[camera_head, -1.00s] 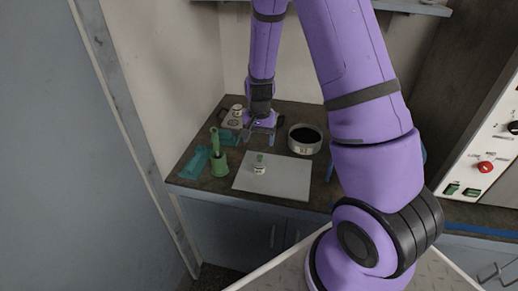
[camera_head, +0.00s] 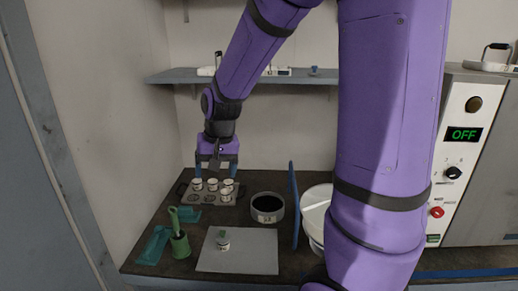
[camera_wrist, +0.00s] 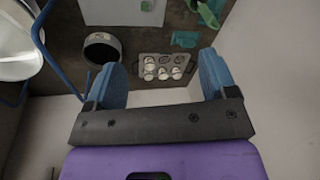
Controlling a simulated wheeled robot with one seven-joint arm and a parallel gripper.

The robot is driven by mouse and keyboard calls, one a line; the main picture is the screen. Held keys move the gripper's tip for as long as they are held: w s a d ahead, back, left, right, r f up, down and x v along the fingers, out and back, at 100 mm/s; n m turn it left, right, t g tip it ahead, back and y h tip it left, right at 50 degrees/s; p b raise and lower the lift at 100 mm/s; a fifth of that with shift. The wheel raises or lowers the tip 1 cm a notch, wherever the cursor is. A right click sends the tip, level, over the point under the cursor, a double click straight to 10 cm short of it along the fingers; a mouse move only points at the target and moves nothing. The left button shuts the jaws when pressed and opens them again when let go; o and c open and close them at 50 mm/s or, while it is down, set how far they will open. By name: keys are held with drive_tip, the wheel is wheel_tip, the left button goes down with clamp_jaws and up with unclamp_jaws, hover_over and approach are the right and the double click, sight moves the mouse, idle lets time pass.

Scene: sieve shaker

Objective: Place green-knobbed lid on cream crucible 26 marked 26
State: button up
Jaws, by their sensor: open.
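A small pale crucible (camera_head: 223,246) stands upright on the grey mat near the front of the bench. Something green (camera_head: 222,235), like a knob, shows at its top; its mark is too small to read. In the wrist view it is partly cut off at the top edge (camera_wrist: 147,6). Several similar white crucibles (camera_head: 197,184) stand in a metal rack (camera_head: 188,200) at the back left; their numbers cannot be read. My gripper (camera_head: 215,170) is open and empty above the back of the rack. In the wrist view its blue fingers (camera_wrist: 165,72) are wide apart, with the rack beyond them.
A dark-filled round pan (camera_head: 267,208) stands right of the rack, beside a blue upright frame (camera_head: 294,200). A green holder with a brush (camera_head: 179,242) and teal trays (camera_head: 152,246) lie at left. The grey mat (camera_head: 255,258) is otherwise clear. A shelf (camera_head: 300,78) crosses the wall behind.

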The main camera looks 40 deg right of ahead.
drive_tip(key=s+a+r+n+t, duration=0.1)
drive_tip(key=s+r+n, duration=0.1)
drive_tip(key=s+r, duration=0.4)
drive_tip(key=s+a+r+n+t, duration=0.1)
drive_tip(key=s+r+n+t, duration=0.1)
drive_tip(key=s+r, duration=0.5)
drive_tip(key=shift+s+a+r+n+h, duration=0.35)
drive_tip(key=shift+s+n, duration=0.35)
drive_tip(key=shift+s, duration=2.7)
drive_tip(key=shift+f, duration=0.1)
